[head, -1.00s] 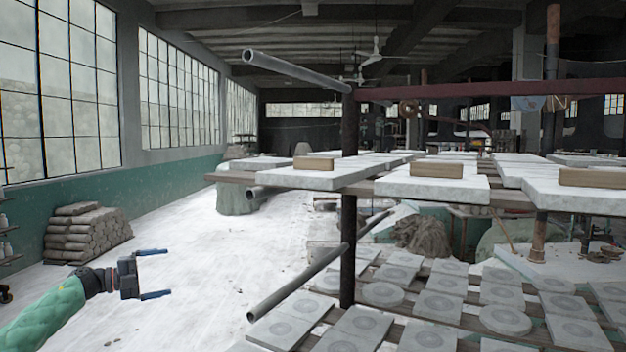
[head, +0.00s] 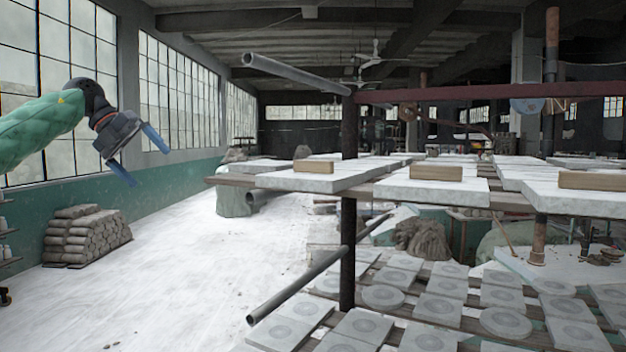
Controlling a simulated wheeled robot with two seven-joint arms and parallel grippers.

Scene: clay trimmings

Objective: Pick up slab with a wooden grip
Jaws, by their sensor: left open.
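A middle slab (head: 432,191) carries another wooden grip (head: 436,172). A right slab (head: 578,200) carries a third wooden grip (head: 587,180). My left gripper (head: 139,159) is open and empty, raised at the upper left in front of the windows. It is well apart from the slabs, to their left. My right gripper is not in view.
A dark post (head: 348,240) and slanted pipes (head: 300,285) stand at the rack's left end; an upper pipe (head: 296,74) juts out above. Round and square tiles (head: 383,296) fill the lower shelf. Stacked sacks (head: 85,236) sit by the left wall. The floor between is clear.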

